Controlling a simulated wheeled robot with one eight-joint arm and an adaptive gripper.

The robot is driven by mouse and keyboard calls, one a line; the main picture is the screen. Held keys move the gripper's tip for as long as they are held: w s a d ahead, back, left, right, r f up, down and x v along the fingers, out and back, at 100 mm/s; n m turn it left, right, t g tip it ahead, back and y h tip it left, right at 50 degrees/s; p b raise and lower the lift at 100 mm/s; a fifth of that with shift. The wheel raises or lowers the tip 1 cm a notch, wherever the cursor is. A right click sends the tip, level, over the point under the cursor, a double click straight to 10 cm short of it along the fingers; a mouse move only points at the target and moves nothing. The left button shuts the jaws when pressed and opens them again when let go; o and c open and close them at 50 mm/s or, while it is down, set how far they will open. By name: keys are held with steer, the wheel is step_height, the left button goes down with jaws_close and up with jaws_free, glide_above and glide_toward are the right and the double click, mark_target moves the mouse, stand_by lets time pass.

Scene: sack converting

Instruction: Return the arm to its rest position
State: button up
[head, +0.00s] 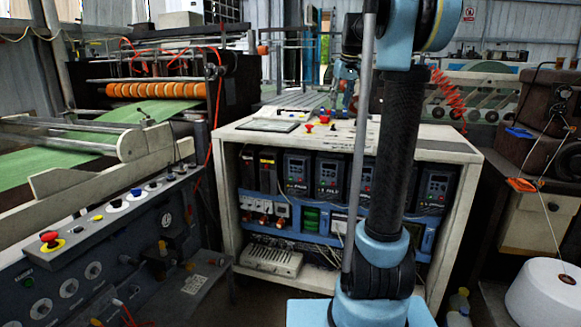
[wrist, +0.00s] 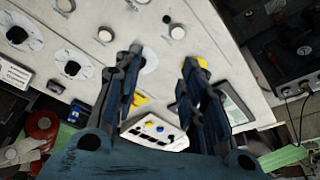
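My gripper (wrist: 162,58) is open in the wrist view, its two dark fingers spread apart with nothing held between them. It hangs over a pale control panel (wrist: 215,30) with round white and dark knobs. In the head view my arm rises in front of the white cabinet (head: 450,142) and bends over behind its own column, above the cabinet top.
The cabinet holds several drive units (head: 297,174) on open shelves. A grey console (head: 110,215) with a red stop button (head: 49,238) stands at left. A brown machine (head: 548,105) and a white thread cone (head: 545,292) are at right. A small button box (wrist: 155,132) shows in the wrist view.

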steer(key=s+f+m, duration=0.1)
steer(key=s+f, duration=0.6)
steer(key=s, duration=0.4)
steer(key=s+f, duration=0.6)
steer(key=s, duration=0.6)
steer(key=s+f+m+g+h, duration=0.1)
steer(key=s+f+m, duration=0.1)
steer(key=s+f, duration=1.7)
step_height(320, 180, down, 2)
steer(key=shift+a+f, duration=0.1)
steer(key=shift+a, duration=0.05)
steer(key=shift+w, duration=0.1)
steer(key=shift+w+f, duration=0.2)
steer(key=shift+w, duration=0.25)
